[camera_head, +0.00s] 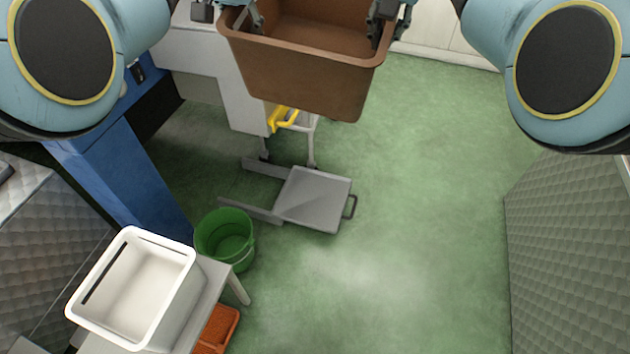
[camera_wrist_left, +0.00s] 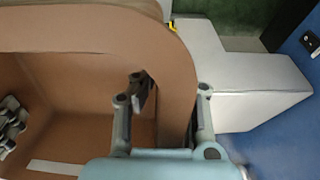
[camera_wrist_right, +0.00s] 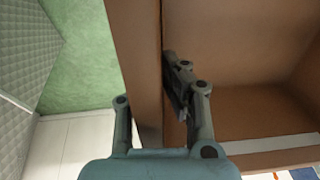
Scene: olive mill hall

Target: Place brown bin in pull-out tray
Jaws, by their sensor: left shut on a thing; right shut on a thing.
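The brown bin (camera_head: 305,78) hangs in the air at the top of the head view, its open top facing up and its inside looking empty. My left gripper (camera_head: 254,18) is shut on its left wall, one finger inside and one outside; the left wrist view also shows the bin (camera_wrist_left: 85,28). My right gripper (camera_head: 379,20) is shut on the opposite wall in the same way, and the bin (camera_wrist_right: 135,45) fills much of the right wrist view. The pull-out tray (camera_head: 314,199), a flat grey plate with a dark handle on its right, sits low between grey rails, apart from the bin. It looks empty.
A green bucket (camera_head: 225,238) stands left of the tray. A white bin (camera_head: 150,285) sits on a small table at lower left, with an orange crate (camera_head: 216,330) beside it. A blue post (camera_head: 125,170) stands left; green floor (camera_head: 420,200) is clear to the right.

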